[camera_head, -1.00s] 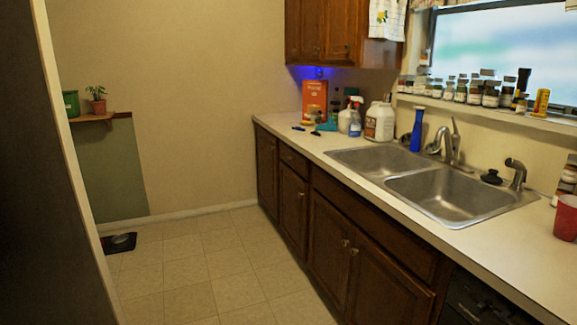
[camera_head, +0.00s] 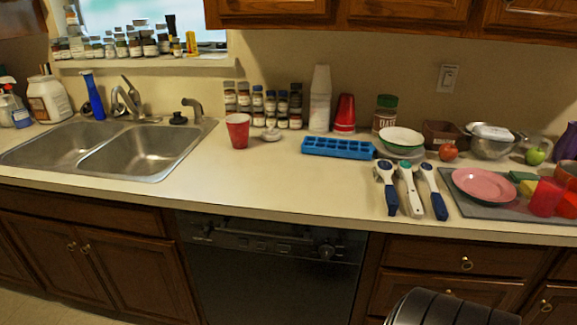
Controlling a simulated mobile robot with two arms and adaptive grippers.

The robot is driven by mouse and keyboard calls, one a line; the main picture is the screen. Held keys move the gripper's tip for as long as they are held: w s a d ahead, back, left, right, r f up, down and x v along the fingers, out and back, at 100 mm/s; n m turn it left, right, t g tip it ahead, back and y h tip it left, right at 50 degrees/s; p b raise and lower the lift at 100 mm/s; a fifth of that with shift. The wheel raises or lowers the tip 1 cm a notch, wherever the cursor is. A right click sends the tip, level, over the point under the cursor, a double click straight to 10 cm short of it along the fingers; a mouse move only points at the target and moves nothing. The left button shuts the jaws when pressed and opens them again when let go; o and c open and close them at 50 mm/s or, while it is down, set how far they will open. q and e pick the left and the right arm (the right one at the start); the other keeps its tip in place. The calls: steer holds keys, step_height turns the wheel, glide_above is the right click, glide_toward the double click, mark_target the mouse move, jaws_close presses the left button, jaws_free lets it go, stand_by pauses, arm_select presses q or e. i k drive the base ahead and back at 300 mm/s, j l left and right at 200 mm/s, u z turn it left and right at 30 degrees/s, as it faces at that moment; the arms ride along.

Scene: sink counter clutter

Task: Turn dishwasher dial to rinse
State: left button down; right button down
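The black dishwasher (camera_head: 275,280) is built in under the counter, right of the sink cabinet. Its door looks shut. Its control panel runs along the top, and a round dark dial (camera_head: 327,251) sits near the panel's right end. The dial's markings are too small and dark to read. A dark, ribbed rounded shape at the bottom right edge may be part of my arm, but I cannot be sure. No fingertips of my left or right gripper show.
The double sink (camera_head: 115,150) is at the left. On the counter (camera_head: 250,185) stand a red cup (camera_head: 238,130), a blue ice tray (camera_head: 338,147), several handled utensils (camera_head: 407,190) and a pink plate (camera_head: 487,186). Drawers with knobs are right of the dishwasher. The dishwasher's front looks clear.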

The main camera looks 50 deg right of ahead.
mark_target(326, 251)
steer(key=z, duration=1.4)
